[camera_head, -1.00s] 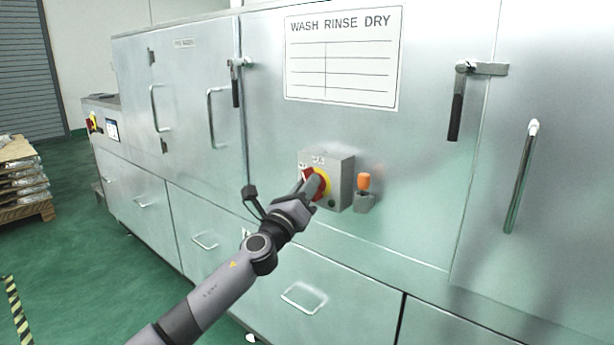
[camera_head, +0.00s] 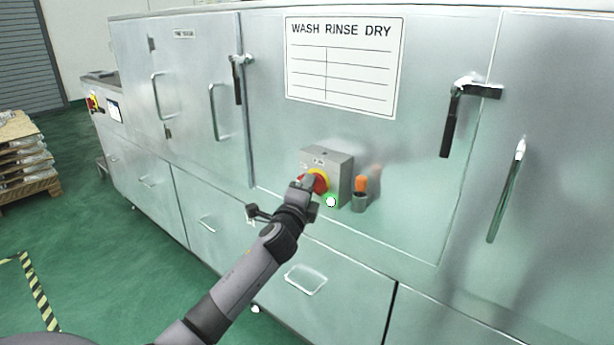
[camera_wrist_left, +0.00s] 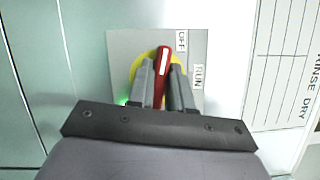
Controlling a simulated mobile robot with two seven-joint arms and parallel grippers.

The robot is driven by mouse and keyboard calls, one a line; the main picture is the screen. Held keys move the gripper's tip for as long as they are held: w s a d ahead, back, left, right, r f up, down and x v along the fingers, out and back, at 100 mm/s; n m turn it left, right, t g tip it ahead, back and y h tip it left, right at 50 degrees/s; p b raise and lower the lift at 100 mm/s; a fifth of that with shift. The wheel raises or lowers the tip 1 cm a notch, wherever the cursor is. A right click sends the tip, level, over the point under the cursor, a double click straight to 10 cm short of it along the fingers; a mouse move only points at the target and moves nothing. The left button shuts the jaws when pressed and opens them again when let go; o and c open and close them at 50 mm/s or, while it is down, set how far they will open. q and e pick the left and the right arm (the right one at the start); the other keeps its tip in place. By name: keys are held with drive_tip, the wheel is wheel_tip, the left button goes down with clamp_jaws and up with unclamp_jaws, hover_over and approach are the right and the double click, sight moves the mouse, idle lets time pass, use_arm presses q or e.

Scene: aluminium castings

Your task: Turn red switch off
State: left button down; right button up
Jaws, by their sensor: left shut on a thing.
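The red switch (camera_head: 319,185) sits on a yellow disc on the front of a grey box (camera_head: 341,178) fixed to the steel machine. My left gripper (camera_wrist_left: 163,82) is shut on the red switch handle (camera_wrist_left: 162,72), with one finger on each side of it. In the left wrist view the handle's tip is near the OFF label (camera_wrist_left: 182,41), with the RUN label (camera_wrist_left: 198,76) to the right. In the head view my left gripper (camera_head: 306,184) partly hides the switch. A lamp (camera_head: 330,202) on the box glows green. My right gripper is not in view.
An orange-topped knob (camera_head: 361,185) stands just right of the box. Door handles (camera_head: 451,125) jut out from the machine (camera_head: 425,205). A pallet of stacked goods (camera_head: 24,160) stands at the left. The green floor (camera_head: 95,245) between is clear.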

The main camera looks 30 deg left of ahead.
use_arm(q)
drive_tip(key=shift+n+g+p, duration=0.3)
drive_tip(key=shift+n+p, duration=0.7)
drive_tip(key=shift+n, duration=0.1)
drive_tip(key=shift+f, duration=0.1)
drive_tip(key=c, duration=1.1)
unclamp_jaws()
drive_tip(key=shift+v, duration=3.55)
